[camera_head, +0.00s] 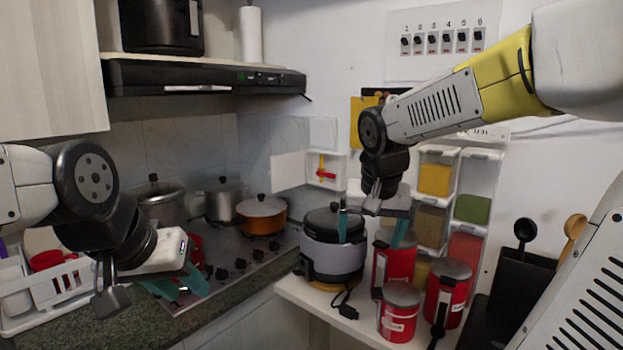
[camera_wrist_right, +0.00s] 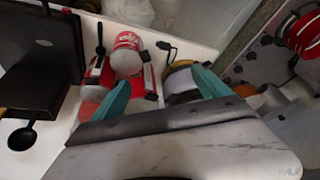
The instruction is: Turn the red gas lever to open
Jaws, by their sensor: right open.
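The red gas lever (camera_head: 326,174) sits in a small white box on the back wall, with a yellow pipe part behind it. Its handle lies roughly level, pointing right. My right gripper (camera_head: 370,226) is open and empty, in front of and to the lower right of the lever, above the shelf. Its teal fingers (camera_wrist_right: 160,92) are spread in the right wrist view, pointing down over the shelf; the lever does not show there. My left gripper (camera_head: 178,285) is over the counter at the left, its teal fingers partly seen and apart, with nothing visible between them.
A rice cooker (camera_head: 332,262) and several red canisters (camera_head: 400,312) stand on the white shelf below my right gripper. Spice dispensers (camera_head: 434,180) hang on the wall to the right. A gas hob (camera_head: 240,258) with pots is at the left. Open air lies before the lever.

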